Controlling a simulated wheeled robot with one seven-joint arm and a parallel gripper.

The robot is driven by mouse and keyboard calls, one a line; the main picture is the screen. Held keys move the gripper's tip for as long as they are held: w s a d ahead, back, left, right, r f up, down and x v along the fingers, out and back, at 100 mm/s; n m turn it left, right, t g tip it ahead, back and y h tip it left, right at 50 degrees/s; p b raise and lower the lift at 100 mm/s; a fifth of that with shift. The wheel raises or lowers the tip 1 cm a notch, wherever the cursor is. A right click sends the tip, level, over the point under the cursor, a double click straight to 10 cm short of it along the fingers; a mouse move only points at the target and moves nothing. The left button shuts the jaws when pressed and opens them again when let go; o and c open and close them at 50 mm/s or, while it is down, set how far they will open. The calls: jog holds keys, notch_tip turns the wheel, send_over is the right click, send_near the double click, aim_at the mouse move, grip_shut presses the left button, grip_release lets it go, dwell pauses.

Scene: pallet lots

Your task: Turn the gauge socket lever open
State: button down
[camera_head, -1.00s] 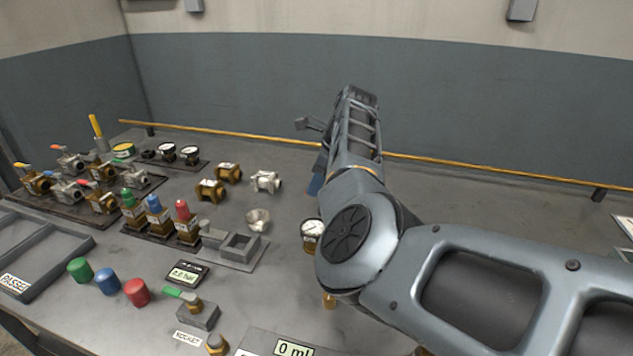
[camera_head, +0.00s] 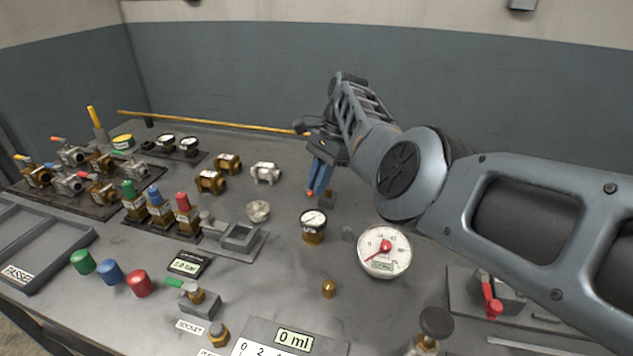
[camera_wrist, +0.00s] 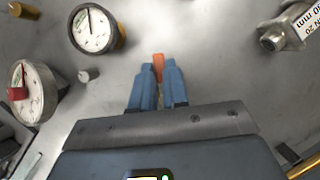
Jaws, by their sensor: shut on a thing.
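A grey block (camera_head: 200,306) with a brass fitting and a short green lever (camera_head: 174,283) stands at the front left of the bench in the head view, behind a label reading SOCKET (camera_head: 189,327). My gripper (camera_head: 314,192) is at the middle of the bench, well to the right of and behind that block. Its blue fingers point down and are shut on a small orange piece (camera_wrist: 158,66), which shows between the fingertips in the wrist view. What the orange piece belongs to is hidden. The green lever is out of the wrist view.
A dial gauge (camera_head: 313,224) and a larger white gauge (camera_head: 386,250) stand in front of my gripper. A small brass piece (camera_head: 329,288) stands nearer. Valves (camera_head: 102,190) crowd the left. A red-handled fixture (camera_head: 490,297) is at the right.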

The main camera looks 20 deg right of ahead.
jog(key=n+b, duration=0.1)
jog(key=n+g+b, duration=0.1)
jog(key=n, duration=0.1)
jog(key=s+n+b, duration=0.1)
jog(key=n+b, duration=0.1)
jog(key=shift+d+f+g+h, duration=0.2)
jog(key=shift+d+g+h, duration=0.15)
jog(key=shift+g+h, duration=0.05)
jog(key=shift+s+d+r+n+g+h+b, duration=0.1)
jog(key=shift+n+g+h+b, duration=0.05)
jog(key=shift+n+b, duration=0.35)
jog(key=shift+s+d+r+n+g+h+b, duration=0.15)
jog(key=shift+n+b, duration=0.2)
jog(key=shift+n, duration=0.25)
jog(key=c, duration=1.1)
grip_release()
